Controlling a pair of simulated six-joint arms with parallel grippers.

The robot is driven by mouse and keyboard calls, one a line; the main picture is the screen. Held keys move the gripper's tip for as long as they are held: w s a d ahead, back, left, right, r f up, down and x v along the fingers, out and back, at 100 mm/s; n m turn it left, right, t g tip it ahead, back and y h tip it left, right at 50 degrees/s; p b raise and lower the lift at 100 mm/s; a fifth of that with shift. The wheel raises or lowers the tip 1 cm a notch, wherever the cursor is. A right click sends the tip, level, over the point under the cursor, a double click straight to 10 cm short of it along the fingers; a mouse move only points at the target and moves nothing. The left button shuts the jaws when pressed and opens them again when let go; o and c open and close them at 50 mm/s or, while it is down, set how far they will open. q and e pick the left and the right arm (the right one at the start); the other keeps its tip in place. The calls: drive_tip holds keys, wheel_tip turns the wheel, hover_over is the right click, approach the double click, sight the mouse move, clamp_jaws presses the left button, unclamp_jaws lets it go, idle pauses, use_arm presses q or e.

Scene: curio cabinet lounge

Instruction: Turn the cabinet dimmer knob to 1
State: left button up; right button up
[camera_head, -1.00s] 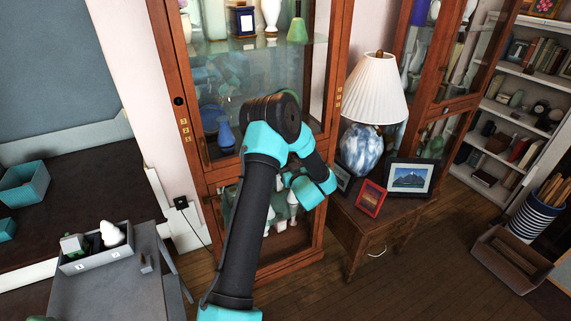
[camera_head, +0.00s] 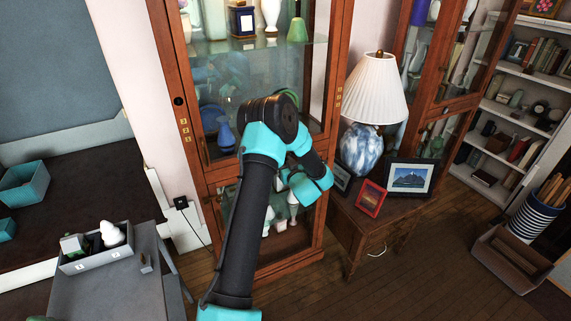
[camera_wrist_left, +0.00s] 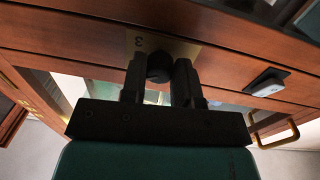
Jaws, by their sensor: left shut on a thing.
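The dark round knob (camera_wrist_left: 158,66) shows in the left wrist view, in front of a small brass plate (camera_wrist_left: 187,52) on the wooden cabinet. A figure that reads as 3 is marked on the plate beside the knob. My left gripper (camera_wrist_left: 160,80) is shut on the knob, with one dark finger on each side. The knob's pointer cannot be made out. In the head view the glass-fronted cabinet (camera_head: 166,62) stands behind my left arm, which hides the gripped knob. My right gripper is in neither view.
A black fitting (camera_wrist_left: 268,82) and a brass handle (camera_wrist_left: 278,136) lie right of the gripper in the wrist view. A white-shaded lamp (camera_head: 374,88) and framed pictures (camera_head: 410,178) stand on a side table right of my arm. A grey tray (camera_head: 95,259) sits at lower left.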

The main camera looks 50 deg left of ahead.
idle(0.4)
use_arm(q)
drive_tip(key=n, duration=1.2)
drive_tip(key=shift+y, duration=0.3)
idle(0.3)
drive_tip(key=o, duration=0.9)
drive_tip(key=v, duration=1.7)
drive_tip(key=shift+d, duration=0.25)
drive_tip(key=shift+f, duration=0.1)
